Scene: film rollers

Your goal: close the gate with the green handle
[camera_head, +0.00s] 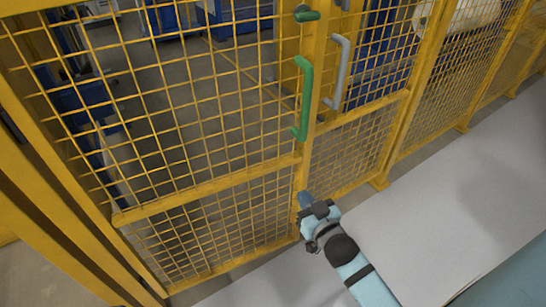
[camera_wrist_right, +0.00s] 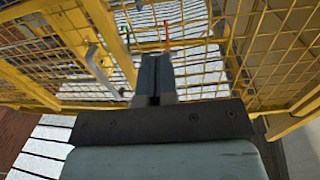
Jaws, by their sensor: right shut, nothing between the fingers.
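The gate (camera_head: 205,190) is a yellow frame with wire mesh, and it stands upright on the left and middle of the head view. Its green handle (camera_head: 306,98) is on the gate's right edge, with a smaller green latch knob (camera_head: 307,16) above it. The gate's edge is close to the yellow post beside it; I cannot tell whether a gap is left. My right gripper (camera_head: 306,203) is low at this edge, below the green handle, shut and empty. Its closed fingers (camera_wrist_right: 155,75) show in the wrist view. Contact with the gate is unclear. My left gripper is out of view.
A grey handle (camera_head: 340,72) is on the neighbouring mesh panel; a grey handle also shows in the wrist view (camera_wrist_right: 100,68). More yellow fence runs to the right. Blue equipment (camera_head: 240,15) stands behind the mesh. The pale floor (camera_head: 450,210) in front of the right fence is clear.

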